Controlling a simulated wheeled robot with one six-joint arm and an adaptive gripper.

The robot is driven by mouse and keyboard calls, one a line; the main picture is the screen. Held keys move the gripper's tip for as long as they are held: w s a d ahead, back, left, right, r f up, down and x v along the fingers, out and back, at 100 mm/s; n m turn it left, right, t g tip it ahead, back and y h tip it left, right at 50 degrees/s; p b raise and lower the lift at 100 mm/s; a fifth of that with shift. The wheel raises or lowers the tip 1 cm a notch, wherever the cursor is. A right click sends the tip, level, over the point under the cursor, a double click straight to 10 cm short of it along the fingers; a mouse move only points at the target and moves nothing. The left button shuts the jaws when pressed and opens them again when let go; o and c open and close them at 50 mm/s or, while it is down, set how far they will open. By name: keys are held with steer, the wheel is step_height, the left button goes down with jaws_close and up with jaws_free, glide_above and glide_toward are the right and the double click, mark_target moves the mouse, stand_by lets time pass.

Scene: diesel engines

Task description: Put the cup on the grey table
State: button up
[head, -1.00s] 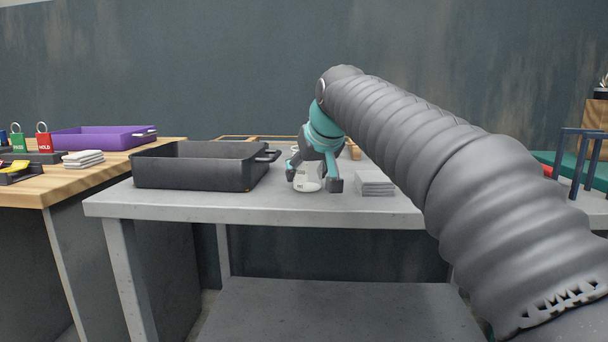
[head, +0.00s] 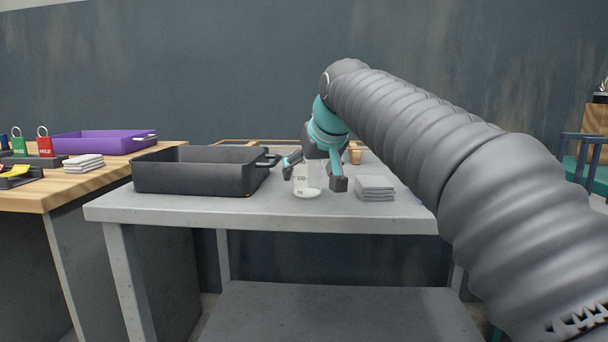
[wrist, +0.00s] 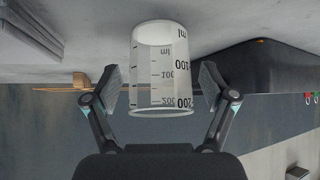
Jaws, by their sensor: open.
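A clear, white-tinted measuring cup (head: 303,188) with dark volume marks is at the front middle of the grey table (head: 230,208). It appears to stand on the tabletop. My gripper (head: 314,178) is open, with one finger on each side of the cup. In the wrist view the cup (wrist: 160,80) sits between the spread fingers of my gripper (wrist: 162,86), with a visible gap on both sides. That view is upside down, with the tabletop at the top. In the head view my gripper partly hides the cup's upper part.
A black bin (head: 195,178) with handles stands left of the cup. A stack of grey pads (head: 375,188) lies close on its right. Wooden pieces (head: 354,153) lie behind. A wooden table (head: 100,176) at left holds a purple bin (head: 100,141) and padlocks.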

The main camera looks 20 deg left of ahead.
steer(key=p+v, duration=0.1)
steer(key=v, duration=0.9)
steer(key=shift+d, duration=0.1)
steer(key=s+d+f+m+h, duration=0.2)
steer(key=s+d+f, duration=0.2)
steer(key=d+f, duration=0.45)
steer(key=s+d+f+m+h, duration=0.15)
steer(key=s+d+f, duration=0.4)
steer(key=d, duration=0.65)
steer(key=s+d+f+m, duration=0.1)
steer(key=s+d+f, duration=0.2)
steer(key=f, duration=0.3)
steer(key=s+d+f+m+g+h, duration=0.1)
steer(key=s+d+f, duration=0.2)
steer(key=s+f, duration=0.3)
steer(key=s+d+f+m, duration=0.1)
steer(key=s+d+f, duration=0.3)
steer(key=f, duration=0.3)
steer(key=shift+s+f+m+g+h, duration=0.3)
steer(key=shift+s+f+m+h, duration=0.05)
steer(key=shift+s+f, duration=0.05)
steer(key=shift+d, duration=0.1)
steer(key=shift+c, duration=0.3)
